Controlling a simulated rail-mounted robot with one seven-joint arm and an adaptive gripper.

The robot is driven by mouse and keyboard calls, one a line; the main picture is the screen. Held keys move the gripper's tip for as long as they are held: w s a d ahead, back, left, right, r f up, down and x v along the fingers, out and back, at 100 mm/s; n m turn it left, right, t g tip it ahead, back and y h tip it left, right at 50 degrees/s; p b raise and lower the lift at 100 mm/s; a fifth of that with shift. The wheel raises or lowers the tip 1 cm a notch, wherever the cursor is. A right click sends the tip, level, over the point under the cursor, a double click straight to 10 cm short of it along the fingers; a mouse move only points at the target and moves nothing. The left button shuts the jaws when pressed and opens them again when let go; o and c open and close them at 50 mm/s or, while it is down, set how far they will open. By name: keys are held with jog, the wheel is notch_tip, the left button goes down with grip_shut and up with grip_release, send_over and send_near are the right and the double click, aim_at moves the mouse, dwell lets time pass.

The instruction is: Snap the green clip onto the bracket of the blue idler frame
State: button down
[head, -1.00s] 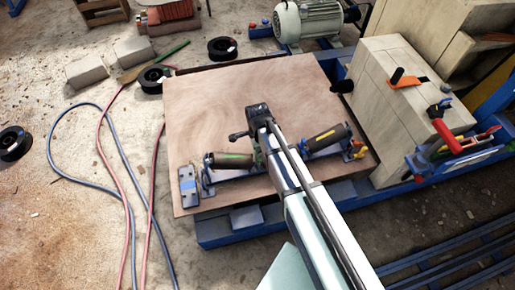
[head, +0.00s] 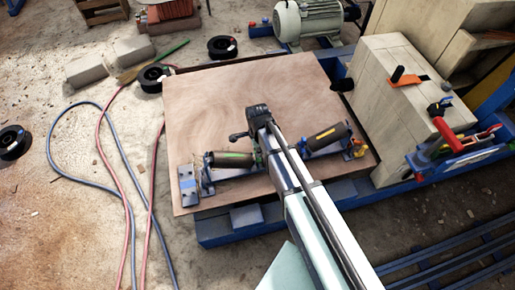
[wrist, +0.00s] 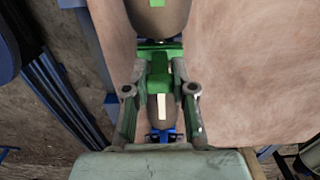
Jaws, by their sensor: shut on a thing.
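In the wrist view, my gripper (wrist: 160,89) has a finger on each side of the green clip (wrist: 158,72) and is shut on it. The clip lies over a dark roller with a pale stripe, and a blue bracket part (wrist: 164,134) shows below it. Whether the clip is seated on a bracket cannot be told.
The wooden board (head: 225,105) is bare behind the frame. A small blue-grey block (head: 188,186) lies at its left front corner. A pale wooden block structure (head: 385,85) with red and blue tools stands at right. A motor (head: 305,22) stands behind; hoses (head: 105,150) lie on the floor at left.

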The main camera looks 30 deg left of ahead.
jog(key=shift+f, duration=0.4)
jog(key=c, duration=0.9)
grip_release()
jog(key=shift+r, duration=0.15)
notch_tip(320, 180, up, 12)
jog(key=shift+f, duration=0.15)
